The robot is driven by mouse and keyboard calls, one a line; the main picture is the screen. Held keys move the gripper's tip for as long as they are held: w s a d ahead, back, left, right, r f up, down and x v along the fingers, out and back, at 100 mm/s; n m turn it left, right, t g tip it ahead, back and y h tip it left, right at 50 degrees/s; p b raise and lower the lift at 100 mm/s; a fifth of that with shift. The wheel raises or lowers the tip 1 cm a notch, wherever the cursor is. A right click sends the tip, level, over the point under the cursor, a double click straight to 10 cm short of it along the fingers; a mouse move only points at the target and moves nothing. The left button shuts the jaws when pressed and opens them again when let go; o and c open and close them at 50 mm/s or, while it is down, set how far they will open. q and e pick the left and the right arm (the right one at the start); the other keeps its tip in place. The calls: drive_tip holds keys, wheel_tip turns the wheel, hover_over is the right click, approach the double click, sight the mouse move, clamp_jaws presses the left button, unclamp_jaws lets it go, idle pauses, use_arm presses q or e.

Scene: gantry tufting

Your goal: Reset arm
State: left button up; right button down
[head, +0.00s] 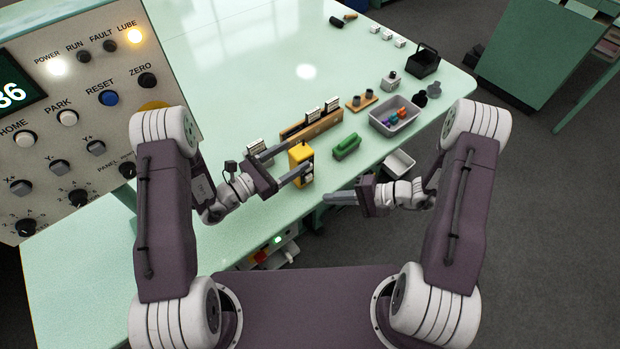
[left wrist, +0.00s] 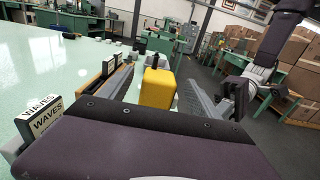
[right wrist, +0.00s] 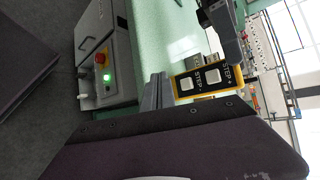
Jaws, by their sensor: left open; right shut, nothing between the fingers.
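My left gripper (head: 296,168) is open, with its fingers on either side of a yellow box (head: 300,166). In the left wrist view the yellow box (left wrist: 158,87) stands between the two spread fingers; I cannot tell whether either touches it. The right wrist view shows this yellow-framed box (right wrist: 203,80) with two light buttons marked STEP. My right gripper (head: 332,198) is shut and empty, in front of the table edge and below the yellow box in the head view. Its closed fingers also show in the right wrist view (right wrist: 155,94).
A control panel (head: 75,110) with knobs and buttons stands at left. On the green table (head: 230,65) are a wooden rack (head: 322,124) of cards, a green object (head: 346,146), a grey bin (head: 396,116) of colored pieces and a black caddy (head: 424,62). The table's far left is clear.

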use_arm(q)
drive_tip(key=v, duration=0.5)
drive_tip(key=shift+s+a, duration=0.1)
drive_tip(key=shift+a, duration=0.05)
